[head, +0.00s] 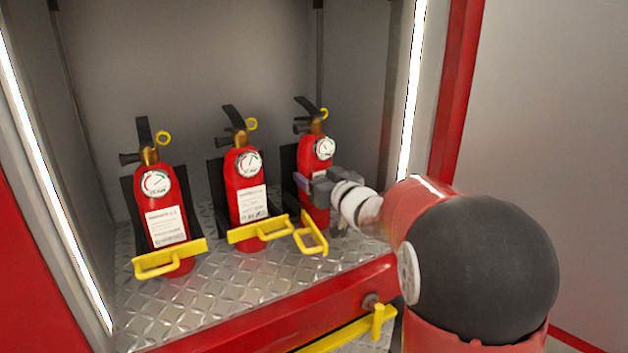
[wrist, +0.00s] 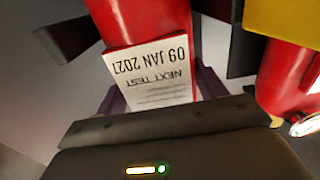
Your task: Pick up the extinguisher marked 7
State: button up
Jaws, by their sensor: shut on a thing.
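Three red extinguishers stand in a row in an open compartment: the left one (head: 165,208), the middle one (head: 246,200) and the right one (head: 318,172). Each has a white dial, a black lever and a yellow ring. My gripper (head: 318,188) is shut around the body of the right extinguisher, below its dial. In the wrist view this extinguisher (wrist: 140,20) stands between my fingers (wrist: 158,98), its label (wrist: 150,72) upside down and reading "NEXT TEST 09 JAN 2027". I cannot make out a 7 on any extinguisher. My gripper hides part of the right one's lower body.
Yellow latch bars cross the left (head: 170,259) and middle (head: 260,229) extinguishers. The right yellow latch (head: 312,240) hangs swung aside. The diamond-plate floor (head: 200,300) has a red front edge (head: 250,335). The right wall (head: 375,120) is close to my wrist.

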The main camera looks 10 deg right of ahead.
jog(key=c, duration=0.7)
jog(key=shift+r, duration=0.3)
grip_shut()
jog(key=shift+r, duration=0.1)
